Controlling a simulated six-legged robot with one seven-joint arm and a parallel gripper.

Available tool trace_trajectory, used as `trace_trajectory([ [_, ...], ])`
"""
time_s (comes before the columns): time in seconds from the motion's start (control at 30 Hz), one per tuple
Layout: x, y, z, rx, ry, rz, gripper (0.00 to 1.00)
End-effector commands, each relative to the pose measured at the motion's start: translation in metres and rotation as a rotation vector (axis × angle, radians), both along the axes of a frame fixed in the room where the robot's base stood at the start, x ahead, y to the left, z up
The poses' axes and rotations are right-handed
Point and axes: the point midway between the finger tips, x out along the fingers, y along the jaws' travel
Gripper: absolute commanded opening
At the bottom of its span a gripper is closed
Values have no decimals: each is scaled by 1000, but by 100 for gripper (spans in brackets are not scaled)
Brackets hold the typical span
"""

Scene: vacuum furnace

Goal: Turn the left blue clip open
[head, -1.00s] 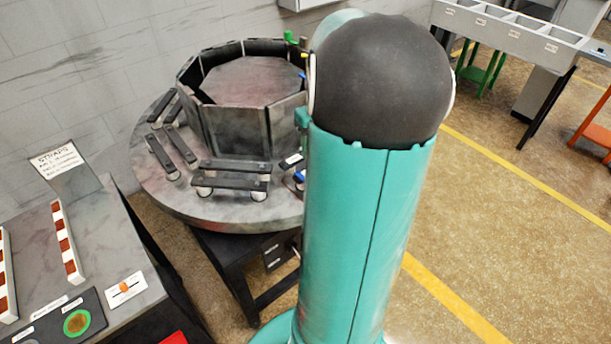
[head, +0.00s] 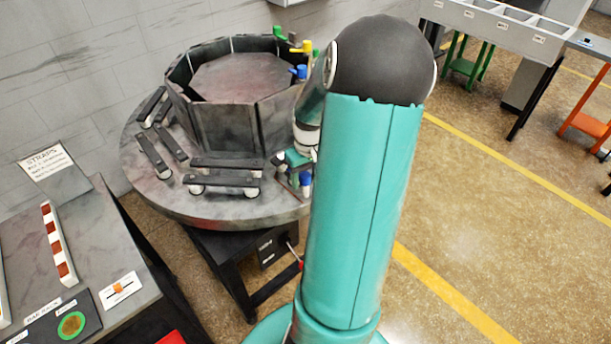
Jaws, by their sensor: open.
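One blue clip (head: 305,178) stands at the front right of the round furnace base (head: 235,208), close beside my arm. More blue (head: 300,72) shows at the right rim of the eight-sided chamber. I cannot tell for sure which is the left blue clip. My gripper (head: 293,172) is open and low over the base's front right, right by the front blue clip. My arm hides part of it, and I cannot tell whether it touches the clip.
Green (head: 279,32) and yellow (head: 305,46) clips stand at the chamber's back right. Dark bars (head: 222,181) on white round supports lie around the base. A grey bench (head: 85,250) with a STRAPS sign stands at the left.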

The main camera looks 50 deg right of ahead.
Motion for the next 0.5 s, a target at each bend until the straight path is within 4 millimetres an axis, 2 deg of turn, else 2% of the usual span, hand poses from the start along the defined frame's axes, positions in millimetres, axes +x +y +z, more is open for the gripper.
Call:
trace_trajectory([
  [0.13, 0, 0, 0, 0, 0, 0, 47],
  [0.37, 0, 0, 0, 0, 0, 0, 2],
  [0.5, 0, 0, 0, 0, 0, -1, 0],
])
